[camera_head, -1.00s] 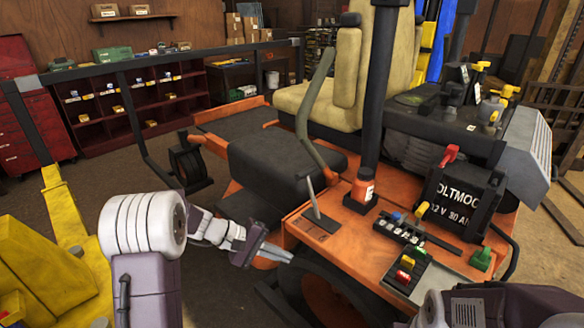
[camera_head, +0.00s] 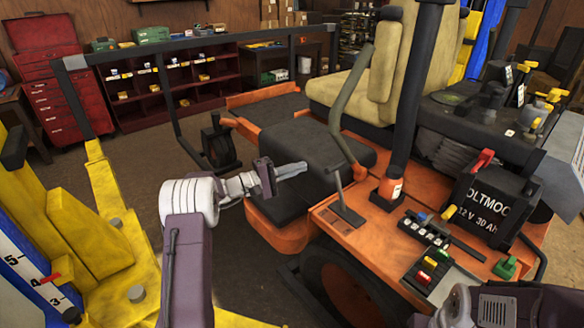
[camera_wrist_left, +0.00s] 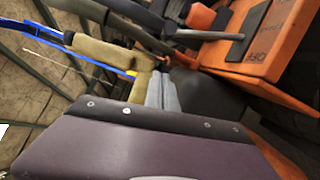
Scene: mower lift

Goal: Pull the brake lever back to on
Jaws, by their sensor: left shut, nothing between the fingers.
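The brake lever (camera_head: 341,193) is a thin grey lever with a small crossbar on top. It rises from a dark slotted plate on the mower's orange deck and stands nearly upright. In the left wrist view the lever (camera_wrist_left: 210,35) shows at the upper right, beside orange panel lettering that reads OFF (camera_wrist_left: 262,55). My left gripper (camera_head: 303,169) is shut and empty, left of the lever's top and apart from it in the picture. Its grey fingers (camera_wrist_left: 163,92) also show in the left wrist view. My right gripper is not seen; only part of my right arm shows at lower right.
The curved armrest bar (camera_head: 350,105) and black post (camera_head: 411,110) stand behind the lever. A black battery (camera_head: 487,205) and a switch row (camera_head: 427,231) lie to its right. A yellow lift (camera_head: 95,240) stands at left. Open floor lies between lift and mower.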

